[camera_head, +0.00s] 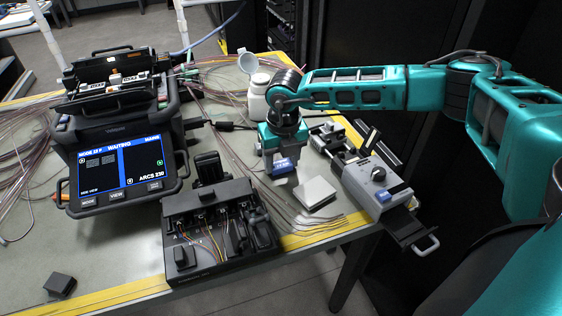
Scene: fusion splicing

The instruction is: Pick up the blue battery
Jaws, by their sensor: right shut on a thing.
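My right arm, teal and black, reaches in from the right. My right gripper (281,153) points down over the table between the black tool holder and the grey device. It is shut on the blue battery (284,166), a small block with pale lettering on its face. The fingertips are partly hidden by the gripper body and the battery, and I cannot tell whether the battery touches the table. My left gripper is not in view.
A fusion splicer (118,134) with a lit screen stands at the left. A black holder (214,252) is at the front. A grey device (379,184) is at the right, near the yellow-striped edge. A white block (314,192), a white bottle (259,97) and loose fibres lie close around my gripper.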

